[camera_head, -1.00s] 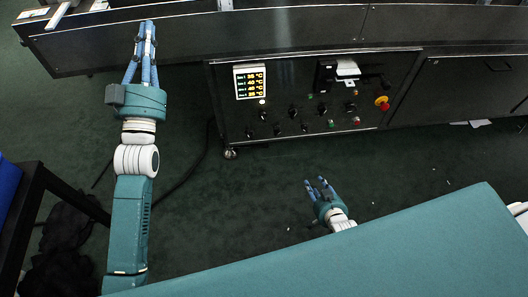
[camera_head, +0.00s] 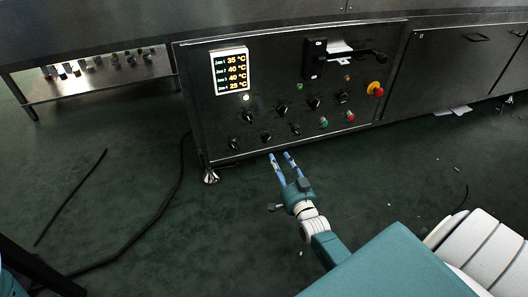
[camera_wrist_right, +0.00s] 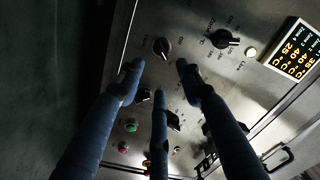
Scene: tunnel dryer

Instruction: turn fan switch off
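The dark control panel (camera_head: 215,125) of the dryer carries several black rotary knobs in two rows. Knobs show at the upper row's left (camera_head: 248,116) and the lower row's right (camera_head: 295,129). I cannot read which one is the fan switch. My right gripper (camera_head: 280,156) is open and empty, just below the panel's lower edge in the head view. In the right wrist view, its fingers (camera_wrist_right: 158,82) are spread before the panel; one knob (camera_wrist_right: 162,47) lies beyond the fingertips, another (camera_wrist_right: 225,39) farther right. No contact shows. My left gripper is out of view.
A lit temperature display (camera_head: 231,72) sits at the panel's upper left. A red emergency button (camera_head: 376,89), green button (camera_head: 324,122) and red button (camera_head: 350,116) are on the right. A black cable (camera_head: 165,205) lies on the floor, left of my right gripper.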

